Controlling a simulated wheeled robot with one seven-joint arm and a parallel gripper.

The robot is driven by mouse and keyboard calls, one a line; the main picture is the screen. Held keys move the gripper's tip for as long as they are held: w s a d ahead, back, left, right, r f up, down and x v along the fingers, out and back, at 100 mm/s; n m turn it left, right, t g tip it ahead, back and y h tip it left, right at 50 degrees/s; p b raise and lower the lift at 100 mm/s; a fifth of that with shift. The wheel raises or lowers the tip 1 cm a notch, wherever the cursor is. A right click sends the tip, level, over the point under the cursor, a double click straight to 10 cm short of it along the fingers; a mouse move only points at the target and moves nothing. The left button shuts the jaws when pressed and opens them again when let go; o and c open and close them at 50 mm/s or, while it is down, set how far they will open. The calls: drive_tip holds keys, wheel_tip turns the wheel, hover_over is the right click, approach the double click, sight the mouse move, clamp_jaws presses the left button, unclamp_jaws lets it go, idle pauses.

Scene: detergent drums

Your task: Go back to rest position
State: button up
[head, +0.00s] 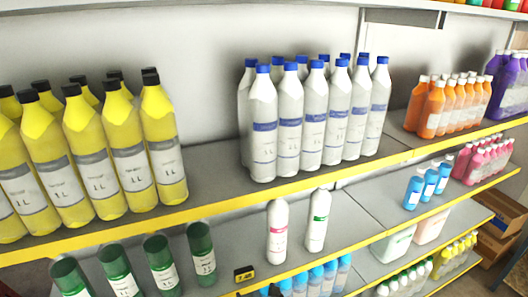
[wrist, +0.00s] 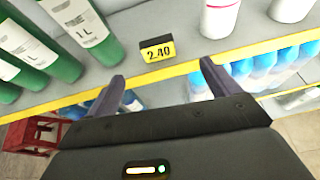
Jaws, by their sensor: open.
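My gripper (wrist: 160,80) shows in the wrist view with its two dark fingers spread apart and nothing between them. It is in front of the yellow shelf edge, just below a black and yellow price tag (wrist: 158,50) reading 2.40. The tag also shows in the head view (head: 244,273). In the wrist view, green bottles (wrist: 82,22) stand to the left of the fingers and a white bottle (wrist: 219,18) to the upper right.
The upper shelf (head: 215,190) holds yellow bottles (head: 110,150), white bottles with blue caps (head: 290,125) and orange bottles (head: 433,110). Below are two white bottles (head: 278,232) and small blue bottles (head: 414,189).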

drive_tip(key=s+d+f+m+g+h+b, duration=0.1)
drive_tip(key=d+m+g+h, duration=0.2)
drive_tip(key=d+m, duration=0.55)
drive_tip(key=s+d+f+m+g+h+b, duration=0.15)
drive_tip(key=d+m+h, duration=0.25)
drive_tip(key=m, duration=1)
drive_tip(key=s+d+r+m+g+y+b, duration=0.1)
drive_tip(key=s+d+r+m+g+b, duration=0.1)
drive_tip(key=s+r+m, duration=0.3)
drive_tip(key=s+d+r+m+g+y+b, duration=0.1)
drive_tip(key=s+d+r+m+g, duration=0.2)
drive_tip(key=r+m, duration=0.7)
drive_tip(key=shift+s+d+m+b, duration=0.15)
drive_tip(key=shift+s+m+b, duration=0.25)
drive_tip(key=shift+s+m, duration=0.75)
drive_tip(key=shift+g, duration=0.25)
